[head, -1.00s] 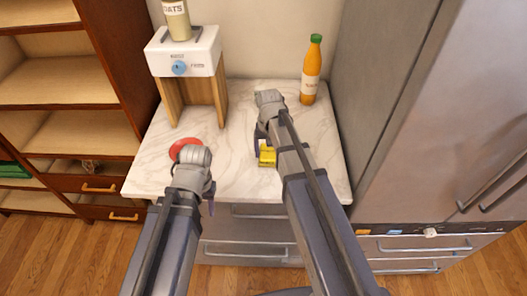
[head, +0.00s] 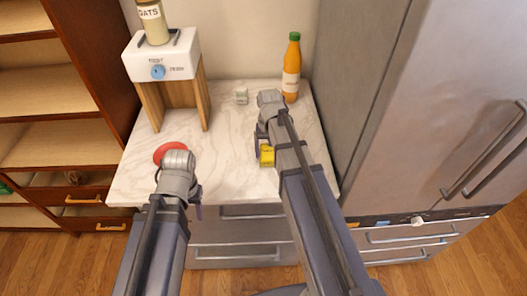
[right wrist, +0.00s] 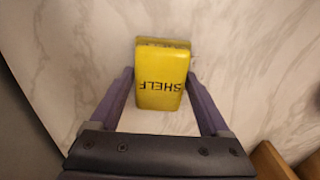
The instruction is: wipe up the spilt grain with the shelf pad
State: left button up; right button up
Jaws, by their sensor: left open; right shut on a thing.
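The yellow shelf pad (head: 267,156) is at my right gripper (head: 262,146), over the right part of the marble counter (head: 225,150). In the right wrist view the pad (right wrist: 161,85), lettered SHELF, sits between the fingers of the right gripper (right wrist: 160,88), which is shut on it. I cannot tell whether the pad touches the counter. My left gripper (head: 190,196) is open near the front left of the counter, mostly hidden under its wrist. I make out no spilt grain; my arms cover part of the counter.
A red round thing (head: 168,150) lies beside my left wrist, partly hidden. A white dispenser (head: 182,52) on wooden legs holds an oats jar (head: 154,22). An orange bottle (head: 291,75) and a small pale block (head: 241,96) stand at the back. A fridge (head: 400,110) bounds the right.

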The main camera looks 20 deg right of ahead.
jog(key=shift+d, duration=0.1)
jog(key=shift+s+d, duration=0.25)
jog(key=shift+d, duration=0.65)
jog(key=shift+s+d, duration=0.25)
jog(key=shift+d, duration=0.6)
jog(key=shift+f, duration=0.15)
jog(key=shift+c, duration=0.6)
jog(key=shift+a, duration=0.15)
jog(key=shift+c, duration=0.7)
jog(key=shift+w+a, duration=0.25)
jog(key=shift+a, duration=0.6)
jog(key=shift+w+a, duration=0.25)
jog(key=shift+a, duration=0.6)
jog(key=shift+a, duration=0.1)
jog(key=shift+w+a, duration=0.25)
jog(key=shift+a, duration=0.6)
jog(key=shift+w+a, duration=0.25)
jog(key=shift+a, duration=0.6)
